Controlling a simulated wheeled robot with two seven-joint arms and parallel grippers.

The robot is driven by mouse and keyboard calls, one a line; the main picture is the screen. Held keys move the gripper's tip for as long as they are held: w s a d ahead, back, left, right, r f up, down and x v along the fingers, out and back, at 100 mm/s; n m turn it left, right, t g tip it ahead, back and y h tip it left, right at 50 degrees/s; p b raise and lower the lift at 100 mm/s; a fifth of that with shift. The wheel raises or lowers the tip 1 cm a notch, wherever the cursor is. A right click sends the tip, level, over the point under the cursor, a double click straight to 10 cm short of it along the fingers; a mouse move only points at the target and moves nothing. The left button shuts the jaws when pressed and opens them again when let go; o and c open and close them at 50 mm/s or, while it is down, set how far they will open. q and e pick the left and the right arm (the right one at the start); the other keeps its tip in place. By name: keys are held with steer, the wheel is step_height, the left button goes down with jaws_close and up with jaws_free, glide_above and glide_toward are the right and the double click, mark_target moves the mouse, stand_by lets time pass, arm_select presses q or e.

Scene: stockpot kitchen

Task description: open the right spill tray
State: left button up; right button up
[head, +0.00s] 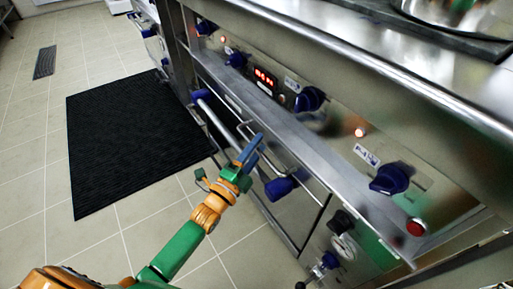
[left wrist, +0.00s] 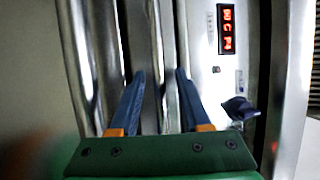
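My left gripper (head: 252,147) reaches up to the steel front of the cooker, just below the control panel. In the left wrist view its two blue fingers (left wrist: 160,75) are apart, with a narrow metal edge (left wrist: 153,100) showing between them. I cannot tell whether they touch it. A thin steel rail (head: 300,178) runs beside the fingers under the panel; it may belong to the right spill tray, whose outline I cannot make out clearly. My right gripper is not in view.
The control panel (head: 330,130) carries blue knobs (head: 390,178), a red display (head: 265,79) and lamps. A bar handle with blue ends (head: 279,188) lies below the gripper. A gauge (head: 343,246) is at lower right. A black mat (head: 125,135) lies on open tiled floor.

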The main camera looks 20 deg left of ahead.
arm_select(q)
jaws_close()
stand_by(1.3)
